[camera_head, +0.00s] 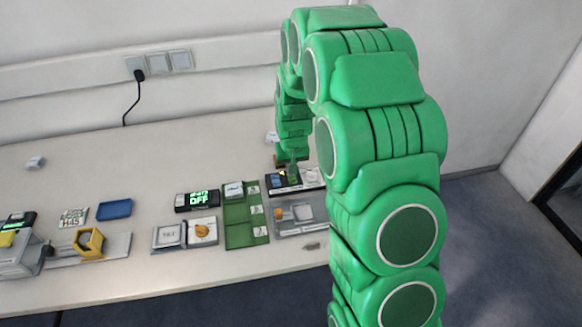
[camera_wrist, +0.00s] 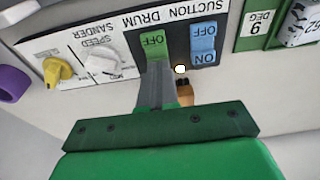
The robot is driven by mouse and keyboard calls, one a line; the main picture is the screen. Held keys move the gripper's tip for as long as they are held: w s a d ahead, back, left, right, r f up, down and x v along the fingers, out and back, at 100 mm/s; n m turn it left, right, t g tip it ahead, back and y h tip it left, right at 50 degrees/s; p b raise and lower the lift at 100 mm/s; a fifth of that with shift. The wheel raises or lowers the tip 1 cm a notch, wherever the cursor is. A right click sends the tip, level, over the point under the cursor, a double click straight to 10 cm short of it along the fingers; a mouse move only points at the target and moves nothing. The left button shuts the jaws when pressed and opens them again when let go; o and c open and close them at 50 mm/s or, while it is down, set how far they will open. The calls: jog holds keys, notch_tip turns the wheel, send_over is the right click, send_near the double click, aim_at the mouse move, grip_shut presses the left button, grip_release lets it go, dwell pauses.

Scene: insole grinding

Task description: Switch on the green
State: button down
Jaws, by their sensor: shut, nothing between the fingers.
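The green switch (camera_wrist: 153,43) sits on a dark panel (camera_wrist: 180,18) in the wrist view, which shows the lettering upside down. Its visible part reads OFF. A blue switch (camera_wrist: 203,40) beside it shows OFF and ON. My gripper (camera_wrist: 157,68) is shut and empty. Its grey fingertips overlap the near end of the green switch and hide that part. I cannot tell whether they touch it. In the head view my gripper (camera_head: 293,178) is over the panel at the right of the table, partly hiding it.
A small light (camera_wrist: 181,69) glows beside my fingertips. A yellow knob (camera_wrist: 57,71) and a white knob (camera_wrist: 103,60) stand on the white plate. Green trays (camera_head: 240,232) lie left of the panel. A display reading OFF (camera_head: 198,198) is farther left. The table's back is mostly clear.

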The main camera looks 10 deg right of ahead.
jog(key=shift+w+f+g, duration=0.15)
jog(key=shift+f+g, duration=0.1)
jog(key=shift+g, duration=0.05)
jog(key=shift+s+r, duration=0.1)
jog(key=shift+s, duration=0.1)
jog(key=shift+s+r, duration=0.1)
jog(key=shift+s, duration=0.5)
jog(key=shift+r, duration=0.15)
notch_tip(320, 180, up, 14)
jog(key=s, duration=0.2)
jog(key=shift+s+f, duration=0.2)
jog(key=shift+f, duration=0.05)
dwell(0.4)
